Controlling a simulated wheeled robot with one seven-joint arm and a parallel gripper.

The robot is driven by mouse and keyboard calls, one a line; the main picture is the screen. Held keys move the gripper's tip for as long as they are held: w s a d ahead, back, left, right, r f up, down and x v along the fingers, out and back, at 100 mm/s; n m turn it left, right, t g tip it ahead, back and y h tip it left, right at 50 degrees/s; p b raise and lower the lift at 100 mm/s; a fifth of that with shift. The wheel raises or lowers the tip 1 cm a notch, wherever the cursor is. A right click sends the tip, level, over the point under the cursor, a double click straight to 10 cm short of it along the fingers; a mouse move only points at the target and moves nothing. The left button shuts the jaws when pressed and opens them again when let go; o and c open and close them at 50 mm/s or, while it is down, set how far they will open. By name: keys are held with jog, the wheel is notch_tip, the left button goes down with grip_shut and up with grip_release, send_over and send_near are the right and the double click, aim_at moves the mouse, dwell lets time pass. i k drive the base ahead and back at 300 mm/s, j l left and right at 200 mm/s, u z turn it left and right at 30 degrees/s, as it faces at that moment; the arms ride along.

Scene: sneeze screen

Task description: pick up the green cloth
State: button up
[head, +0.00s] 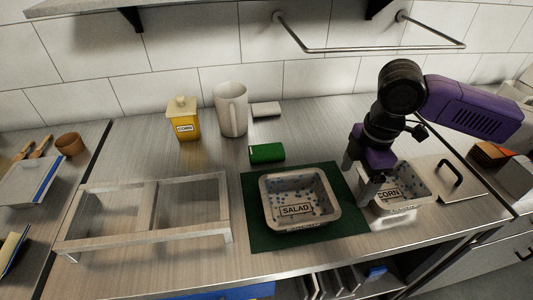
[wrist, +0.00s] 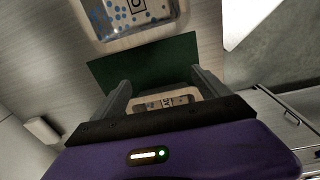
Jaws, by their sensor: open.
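A small green folded block (head: 267,152), which looks like the cloth, lies on the steel counter behind the salad tray. I do not make it out in the wrist view. A flat dark green mat (head: 262,236) lies under the salad tray (head: 334,216); the mat also shows in the wrist view (wrist: 150,60). My gripper (head: 358,188) is open, with nothing between its fingers. It points down between the salad tray and the corn tray (head: 416,204), to the right of the green block. In the wrist view, my gripper (wrist: 160,78) has its fingers apart over the mat.
A low clear-topped stand (head: 228,236) is at left. A metal lid (head: 470,190) lies at right. A wall rail (head: 370,49) runs above.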

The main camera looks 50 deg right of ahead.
aim_at(265, 152)
jog(key=i, duration=1)
